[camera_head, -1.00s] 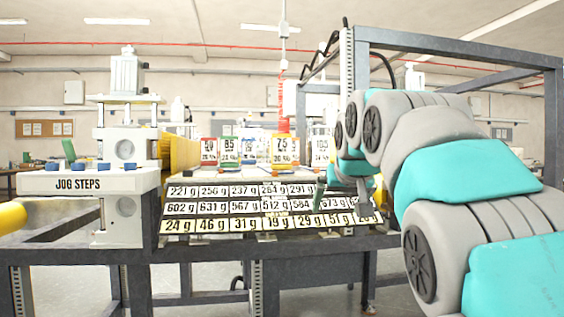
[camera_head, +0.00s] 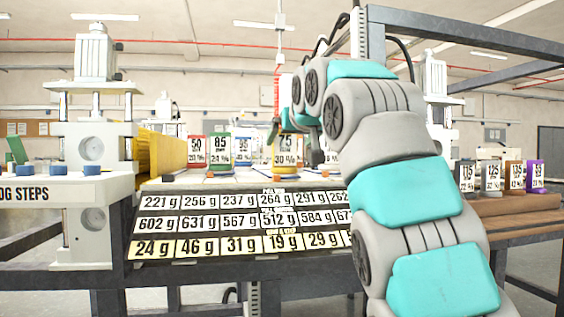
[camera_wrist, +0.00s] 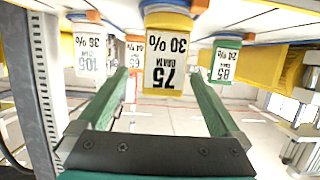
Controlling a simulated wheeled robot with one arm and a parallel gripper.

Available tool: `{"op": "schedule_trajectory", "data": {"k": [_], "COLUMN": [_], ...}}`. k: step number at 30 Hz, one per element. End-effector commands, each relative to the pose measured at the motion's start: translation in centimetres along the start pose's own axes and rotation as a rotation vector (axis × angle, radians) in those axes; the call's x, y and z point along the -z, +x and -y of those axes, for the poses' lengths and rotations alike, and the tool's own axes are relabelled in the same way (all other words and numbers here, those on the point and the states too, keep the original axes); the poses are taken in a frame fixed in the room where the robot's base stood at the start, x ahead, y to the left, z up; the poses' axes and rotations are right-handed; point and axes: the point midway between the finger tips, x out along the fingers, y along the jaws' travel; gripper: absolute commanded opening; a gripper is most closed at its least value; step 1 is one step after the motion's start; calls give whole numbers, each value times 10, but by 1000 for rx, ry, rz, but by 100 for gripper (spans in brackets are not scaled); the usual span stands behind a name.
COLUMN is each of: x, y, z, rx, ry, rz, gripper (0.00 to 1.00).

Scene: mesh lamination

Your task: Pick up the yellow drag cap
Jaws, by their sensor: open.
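The yellow drag cap (camera_head: 286,153) stands upright on the white table behind the number board, with a white label reading 75 and 30 %. In the wrist view, which is upside down, the yellow cap (camera_wrist: 167,65) is centred ahead between my two green fingers. My gripper (camera_wrist: 160,84) is open, with one finger towards each side of the cap. I cannot tell whether the fingers reach beside it or stop short; I see no grip on it. In the head view my arm hides much of the gripper, just right of the cap.
A red cap (camera_head: 196,152), a green cap (camera_head: 219,150) and a blue one (camera_head: 244,150) stand left of the yellow cap. An orange cap (camera_wrist: 134,52) shows behind in the wrist view. Several caps, including a purple one (camera_head: 535,176), stand on the right bench.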

Motion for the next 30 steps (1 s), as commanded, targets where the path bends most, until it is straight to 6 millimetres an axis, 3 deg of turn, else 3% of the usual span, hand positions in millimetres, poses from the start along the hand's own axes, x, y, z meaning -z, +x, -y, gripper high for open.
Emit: {"op": "schedule_trajectory", "data": {"k": [11, 22, 30], "x": [-1, -5, -5], "y": [28, 72, 75], "z": [1, 6, 6], "rx": [-1, 0, -1], "ry": [0, 1, 1], "rz": [0, 5, 1], "gripper": [100, 100, 100]}}
